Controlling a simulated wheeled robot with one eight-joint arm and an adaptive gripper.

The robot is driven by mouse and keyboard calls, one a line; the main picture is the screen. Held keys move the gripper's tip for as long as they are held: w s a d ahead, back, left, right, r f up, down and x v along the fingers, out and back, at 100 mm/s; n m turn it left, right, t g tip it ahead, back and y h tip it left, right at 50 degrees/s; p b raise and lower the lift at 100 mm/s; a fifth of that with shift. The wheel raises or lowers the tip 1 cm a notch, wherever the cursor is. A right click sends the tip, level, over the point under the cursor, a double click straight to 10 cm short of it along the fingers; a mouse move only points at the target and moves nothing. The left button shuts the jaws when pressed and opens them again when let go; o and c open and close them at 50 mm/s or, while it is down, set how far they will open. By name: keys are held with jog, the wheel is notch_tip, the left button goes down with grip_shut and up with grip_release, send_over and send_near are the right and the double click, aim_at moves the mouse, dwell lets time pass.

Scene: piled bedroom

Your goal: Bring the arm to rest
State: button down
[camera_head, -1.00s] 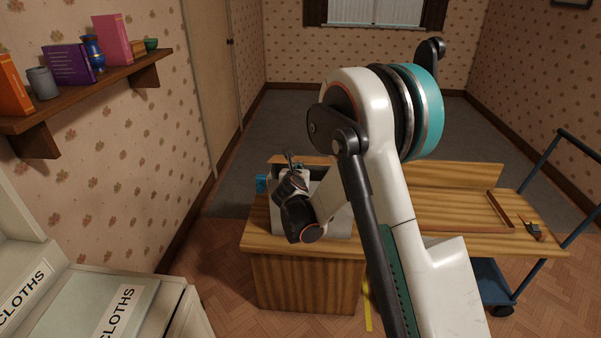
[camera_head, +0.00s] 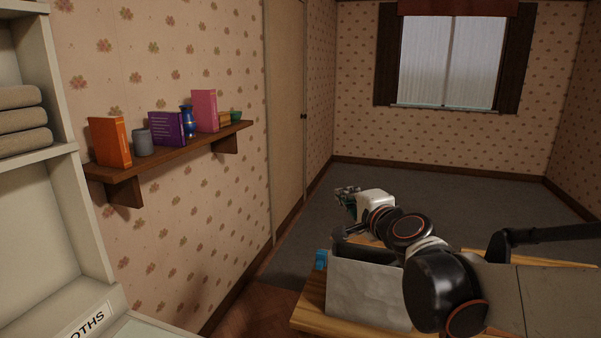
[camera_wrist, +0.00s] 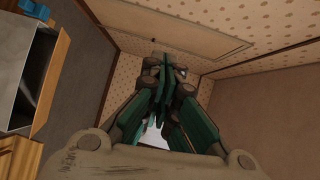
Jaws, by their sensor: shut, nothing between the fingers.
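My gripper (camera_head: 345,195) is at the end of my arm, a little above and beyond an open grey box on the wooden table. It points away toward the far left of the room. In the wrist view its dark and green fingers (camera_wrist: 160,85) come together and hold nothing. My arm reaches in from the right of the head view, with its dark joints partly in front of the box. The gripper appears clear of the box and the walls.
The grey box (camera_head: 368,292) stands on the wooden table (camera_head: 312,312), beside a small blue thing (camera_head: 321,260). A wall shelf (camera_head: 170,155) with books, a cup and a vase is at left. A pale cabinet (camera_head: 72,215) stands nearer. The floor (camera_head: 470,192) beyond is clear.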

jog(key=s+d+f+n+g+h, duration=0.1)
jog(key=s+d+f+n+g, duration=0.2)
jog(key=s, duration=0.7)
jog(key=s+d+f+n+g+h, duration=0.2)
jog(key=s+f+n, duration=0.4)
jog(key=s, duration=0.4)
jog(key=s+d+f+n+g+h, duration=0.1)
jog(key=s+d+f+n+g, duration=0.3)
jog(key=s, duration=0.5)
notch_tip(320, 180, down, 2)
jog(key=shift+s+f+n+h, duration=0.15)
jog(key=shift+s+n+h, duration=0.2)
jog(key=shift+n, duration=0.35)
dwell(1.3)
